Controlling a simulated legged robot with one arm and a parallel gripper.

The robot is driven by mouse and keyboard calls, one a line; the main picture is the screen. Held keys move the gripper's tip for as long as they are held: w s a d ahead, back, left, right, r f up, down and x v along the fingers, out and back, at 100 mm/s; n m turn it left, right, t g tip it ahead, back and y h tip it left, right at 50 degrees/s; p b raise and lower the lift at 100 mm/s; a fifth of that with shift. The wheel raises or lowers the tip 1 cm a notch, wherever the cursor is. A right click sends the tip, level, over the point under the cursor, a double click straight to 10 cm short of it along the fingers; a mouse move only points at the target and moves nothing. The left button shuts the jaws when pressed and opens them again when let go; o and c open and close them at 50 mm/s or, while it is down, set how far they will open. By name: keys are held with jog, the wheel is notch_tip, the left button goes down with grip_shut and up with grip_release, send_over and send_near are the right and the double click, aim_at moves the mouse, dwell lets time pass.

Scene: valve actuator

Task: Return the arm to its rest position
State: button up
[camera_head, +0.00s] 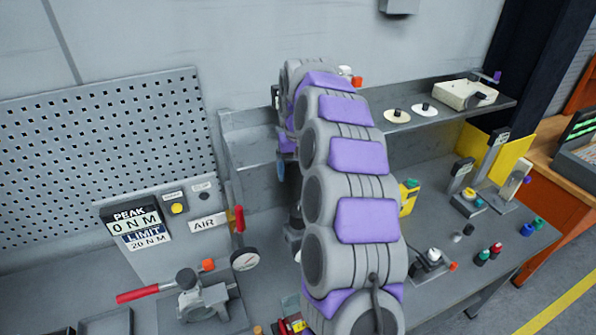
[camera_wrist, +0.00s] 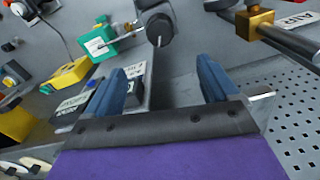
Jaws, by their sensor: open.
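My arm, grey with purple pads, reaches up and forward over the bench in the head view and hides the bench's middle. My gripper shows in the wrist view (camera_wrist: 160,70) with its two blue fingers spread apart and nothing between them. Beyond the fingertips is a dark grey round part with a thin pin (camera_wrist: 158,25). In the head view the gripper is mostly hidden behind the arm, near the left edge of the shelf.
A red-handled valve (camera_head: 195,295), a gauge (camera_head: 245,260) and a "PEAK 0 NM" display (camera_head: 130,222) stand left of my arm. A shelf (camera_head: 455,115) is behind it. Yellow and grey fixtures (camera_head: 470,203) and small caps stand right. A perforated panel (camera_head: 100,150) covers the left wall.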

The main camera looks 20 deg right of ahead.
jog(key=shift+a, duration=0.1)
jog(key=s+a+f+n+b, duration=0.15)
jog(key=s+a+b, duration=0.25)
jog(key=s, duration=0.5)
jog(key=s+a+f+g+b, duration=0.1)
jog(key=s+a+f+b, duration=0.25)
jog(key=s, duration=0.55)
jog(key=s+a+f+n+b, duration=0.1)
jog(key=s+a+f+b, duration=0.15)
jog(key=s+a, duration=0.45)
jog(key=s+d+f+b, duration=0.1)
jog(key=s+f, duration=0.3)
jog(key=s, duration=0.5)
jog(key=s+d+f+b, duration=0.1)
jog(key=s+f+b, duration=0.3)
jog(key=s, duration=0.4)
jog(key=shift+s+f+g, duration=0.4)
jog(key=shift+f, duration=0.2)
jog(key=shift+m, duration=0.25)
jog(key=shift+a, duration=0.1)
